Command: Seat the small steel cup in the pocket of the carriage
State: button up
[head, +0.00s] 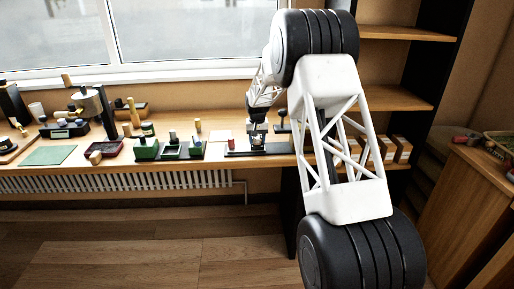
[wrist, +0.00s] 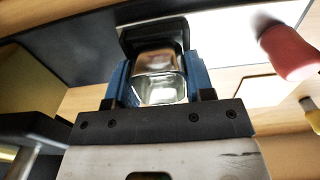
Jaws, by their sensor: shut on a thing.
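The small steel cup (wrist: 160,88) is held between the two blue fingers of my gripper (wrist: 160,78) in the wrist view. My gripper is shut on it, and its shiny open inside faces the camera. A black block that looks like the carriage (wrist: 155,34) shows directly beyond the cup. The cup covers part of it, so I cannot see its pocket or tell whether the cup is in it. In the head view my gripper (head: 258,118) is low over the dark rail (head: 240,153) at the bench's front; the cup is too small there to make out clearly.
A red cylinder (wrist: 288,52) stands to the right in the wrist view. Green blocks (head: 146,150) stand left of the rail in the head view. A lamp-like stand (head: 106,112) and a green mat (head: 48,155) are farther left. Shelves (head: 395,92) rise at the right.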

jog(key=shift+f, duration=0.1)
jog(key=o, duration=1.1)
jog(key=shift+r, duration=3.9)
